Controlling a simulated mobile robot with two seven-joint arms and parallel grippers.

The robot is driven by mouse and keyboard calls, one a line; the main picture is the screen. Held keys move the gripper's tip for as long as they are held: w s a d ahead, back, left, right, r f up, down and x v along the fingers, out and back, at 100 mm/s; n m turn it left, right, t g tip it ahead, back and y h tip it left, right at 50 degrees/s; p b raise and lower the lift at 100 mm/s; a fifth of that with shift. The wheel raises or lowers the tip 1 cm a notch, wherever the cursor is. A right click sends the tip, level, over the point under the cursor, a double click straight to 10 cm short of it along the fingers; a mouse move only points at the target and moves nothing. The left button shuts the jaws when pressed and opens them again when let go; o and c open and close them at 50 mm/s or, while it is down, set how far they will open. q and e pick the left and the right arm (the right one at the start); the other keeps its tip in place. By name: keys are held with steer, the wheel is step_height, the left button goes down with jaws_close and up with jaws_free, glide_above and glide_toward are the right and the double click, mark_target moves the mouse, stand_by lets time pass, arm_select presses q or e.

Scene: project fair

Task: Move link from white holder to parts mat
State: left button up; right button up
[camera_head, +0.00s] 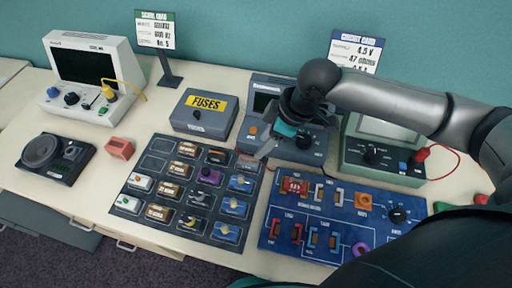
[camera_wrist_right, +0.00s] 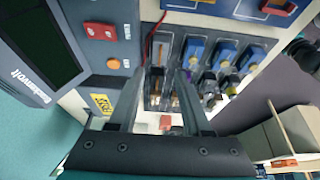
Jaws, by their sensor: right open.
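The parts mat (camera_head: 152,165) is a dark grid of compartments in the middle of the table, with several small parts in it and some cells bare at its far left. The blue board (camera_head: 285,205) to its right carries red, blue and whitish holders. A whitish holder (camera_head: 318,192) stands in its back row; I cannot tell for certain which piece there is the link. My right gripper (camera_head: 264,156) is open and empty above the mat's far right edge. Its fingers also show over the mat in the wrist view (camera_wrist_right: 170,75). My left gripper is not in view.
A grey FUSES box (camera_head: 190,124) and a grey meter (camera_head: 262,97) stand behind the mat. A green instrument (camera_head: 355,155) is at right, with a red lead. A white instrument (camera_head: 60,100), a black round device (camera_head: 45,155) and a red block (camera_head: 120,148) are at left.

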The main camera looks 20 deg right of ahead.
steer(key=v, duration=0.2)
steer(key=shift+s+d+r, duration=0.1)
steer(key=shift+r, duration=0.2)
steer(key=shift+f, duration=0.15)
stand_by(1.2)
